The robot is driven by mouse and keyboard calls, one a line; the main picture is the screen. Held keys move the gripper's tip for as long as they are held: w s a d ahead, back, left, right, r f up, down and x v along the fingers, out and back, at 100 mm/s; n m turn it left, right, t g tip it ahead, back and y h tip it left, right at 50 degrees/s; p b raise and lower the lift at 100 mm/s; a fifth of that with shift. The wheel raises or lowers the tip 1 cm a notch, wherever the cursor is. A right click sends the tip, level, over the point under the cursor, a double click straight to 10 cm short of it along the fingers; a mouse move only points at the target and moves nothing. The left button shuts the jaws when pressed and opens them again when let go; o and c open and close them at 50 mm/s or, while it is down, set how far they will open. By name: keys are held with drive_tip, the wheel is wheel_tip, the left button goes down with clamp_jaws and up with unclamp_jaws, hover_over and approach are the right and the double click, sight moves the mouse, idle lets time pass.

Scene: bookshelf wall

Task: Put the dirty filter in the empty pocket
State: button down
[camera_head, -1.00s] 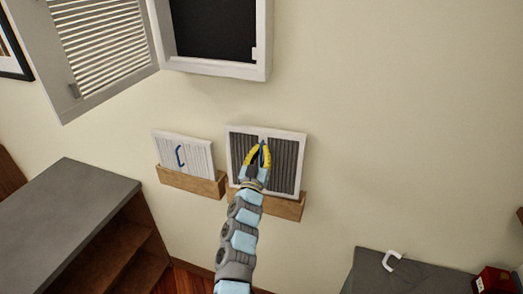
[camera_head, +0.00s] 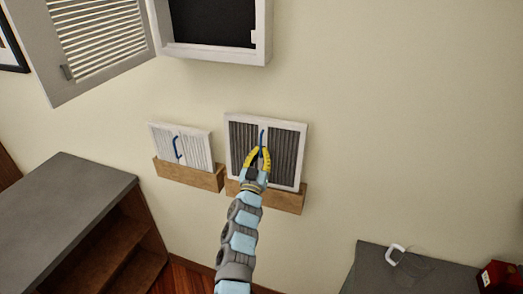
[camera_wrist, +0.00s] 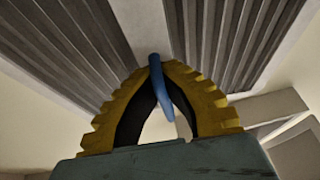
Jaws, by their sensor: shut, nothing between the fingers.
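The dirty filter (camera_head: 287,152), with dark grey pleats in a white frame, stands nearly upright against the wall at the right wooden pocket (camera_head: 284,202). Its lower edge meets the pocket's top; how deep it sits I cannot tell. My gripper (camera_head: 259,152) is in front of the filter's middle bar, its yellow fingers drawn together at the tips. The blue handle (camera_head: 262,138) shows just above the fingertips. In the wrist view the handle (camera_wrist: 161,88) crosses at the fingertips (camera_wrist: 163,66), not gripped. The pleats fill the top of that view.
A clean white filter (camera_head: 196,150) with a blue handle stands in the left wooden pocket (camera_head: 190,175). An open white wall cabinet (camera_head: 212,52) with a louvred door (camera_head: 100,45) hangs above. Grey-topped furniture stands left (camera_head: 60,205) and lower right (camera_head: 430,278). The wall at right is bare.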

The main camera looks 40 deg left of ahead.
drive_tip(key=shift+f+b, duration=1.2)
drive_tip(key=shift+f, duration=1)
drive_tip(key=c, duration=1.2)
unclamp_jaws()
drive_tip(key=shift+o, duration=0.2)
drive_tip(key=shift+s+d, duration=0.1)
drive_tip(key=shift+s, duration=0.05)
approach(261, 163)
drive_tip(key=shift+s+d+r, duration=0.3)
drive_tip(key=shift+s+d, duration=0.2)
drive_tip(key=shift+s, duration=0.2)
drive_tip(key=shift+s+d+r, duration=0.25)
drive_tip(key=shift+s+d, duration=0.2)
drive_tip(key=shift+s, duration=0.25)
